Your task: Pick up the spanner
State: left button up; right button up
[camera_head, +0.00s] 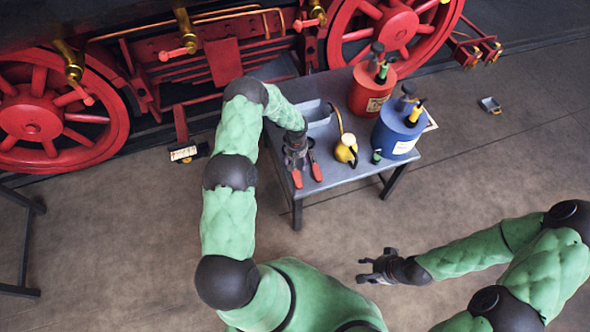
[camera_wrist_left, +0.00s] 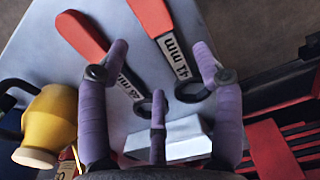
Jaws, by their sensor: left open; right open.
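Two spanners with red handles lie on the grey table. One, marked 41 mm (camera_wrist_left: 172,48), also shows its handle in the head view (camera_head: 316,172). My right gripper (camera_head: 365,269) is open and empty, away from the table over the floor.
The table (camera_head: 345,178) also carries a grey tray (camera_head: 318,112), a yellow oil can (camera_head: 346,150), a red drum (camera_head: 369,92) and a blue drum (camera_head: 394,133). The red-wheeled locomotive (camera_head: 222,62) stands behind. The floor in front is clear.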

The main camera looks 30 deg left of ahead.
aim_at(296, 167)
pick_arm(q)
notch_tip(296, 167, down, 5)
jog(key=shift+a+f+b, duration=0.1)
jog(key=shift+a+b, duration=0.05)
jog(key=shift+b, duration=0.9)
grip_shut()
